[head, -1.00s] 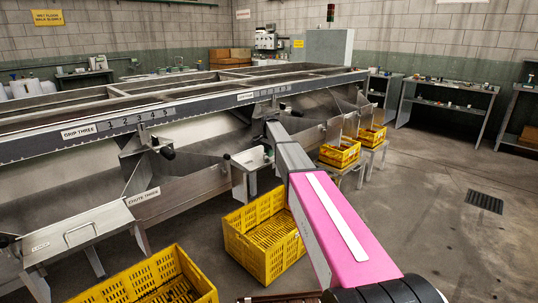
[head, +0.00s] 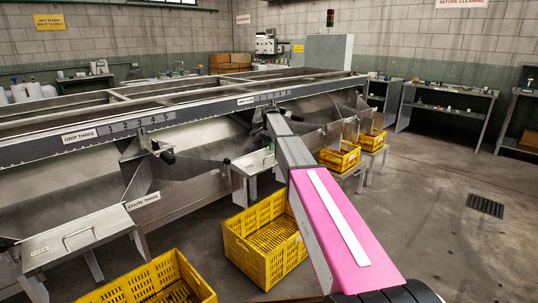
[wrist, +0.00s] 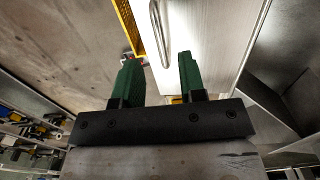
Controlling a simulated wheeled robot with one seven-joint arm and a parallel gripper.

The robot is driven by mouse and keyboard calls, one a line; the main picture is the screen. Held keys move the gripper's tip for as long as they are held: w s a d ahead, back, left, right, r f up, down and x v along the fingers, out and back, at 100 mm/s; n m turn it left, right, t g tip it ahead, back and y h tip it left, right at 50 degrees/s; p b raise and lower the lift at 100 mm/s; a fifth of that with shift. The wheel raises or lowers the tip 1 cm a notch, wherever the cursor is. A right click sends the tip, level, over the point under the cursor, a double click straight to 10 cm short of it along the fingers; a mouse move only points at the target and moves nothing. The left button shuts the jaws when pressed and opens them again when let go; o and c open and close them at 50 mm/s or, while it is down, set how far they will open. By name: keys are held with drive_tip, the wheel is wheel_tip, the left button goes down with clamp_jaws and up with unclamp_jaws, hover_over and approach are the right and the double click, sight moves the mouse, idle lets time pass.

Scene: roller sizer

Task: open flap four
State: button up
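In the wrist view my gripper (wrist: 158,60) is open, with two green fingers apart and nothing held. A pale metal flap (wrist: 208,45) lies ahead of it, with a bar handle (wrist: 161,35) at its left side. The handle's near end shows between the fingertips; I cannot tell whether they touch. No label shows on this flap, so I cannot confirm its number. In the head view my arm reaches toward the sizer (head: 95,150) and hides the gripper. Another flap (head: 78,237) with a loop handle is at the lower left, its label too small to read.
Yellow crates stand along the chutes: one beside my arm (head: 262,243), one at the front left (head: 150,283), and others (head: 340,158) beyond the arm. Metal benches (head: 445,105) line the back right. The floor at right is open, with a drain grate (head: 485,205).

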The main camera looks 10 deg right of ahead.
drive_tip(key=shift+r, duration=1.95)
drive_tip(key=s+d+f+n, duration=0.2)
drive_tip(key=s+f, duration=0.6)
drive_tip(key=s, duration=0.8)
drive_tip(key=s+d+f+n, duration=0.2)
drive_tip(key=s+f+n, duration=0.2)
drive_tip(key=s+f, duration=0.5)
drive_tip(key=s+d+f+n, duration=0.2)
drive_tip(key=s+f, duration=0.7)
drive_tip(key=s, duration=1.5)
drive_tip(key=shift+n, duration=1.1)
